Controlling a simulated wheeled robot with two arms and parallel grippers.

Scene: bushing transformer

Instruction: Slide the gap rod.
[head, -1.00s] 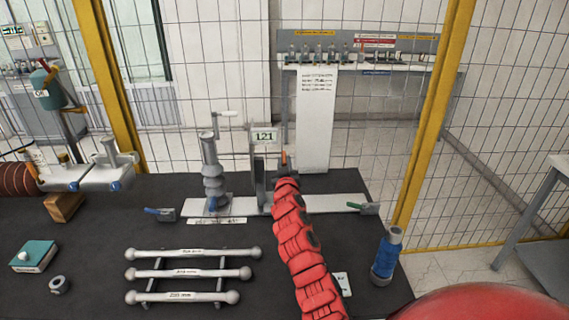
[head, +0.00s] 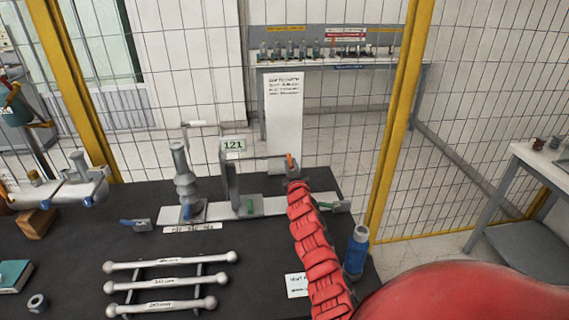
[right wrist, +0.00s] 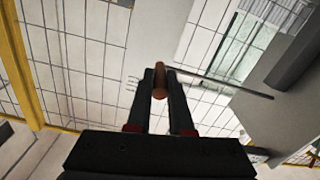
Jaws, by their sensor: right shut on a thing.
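The gap rod (head: 265,158) is a thin bar reaching right from the upright grey stand (head: 229,178) with the "121" display (head: 233,145). Its orange handle (head: 289,161) is at the right end, and it also shows as an orange-brown grip (right wrist: 159,80) in the right wrist view. My right gripper (right wrist: 160,90) is shut on this handle. In the head view, my red arm hides most of that gripper (head: 293,172). In the right wrist view, the dark rod (right wrist: 225,83) runs from the grip toward a grey block. My left gripper is not in view.
The stand and a ribbed insulator post (head: 184,180) sit on a metal rail (head: 262,208) with green and blue levers. Three ball-ended bars (head: 165,283) lie at the front left. A blue bottle (head: 356,252) stands right of my arm. A mesh fence (head: 345,110) rises behind the table.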

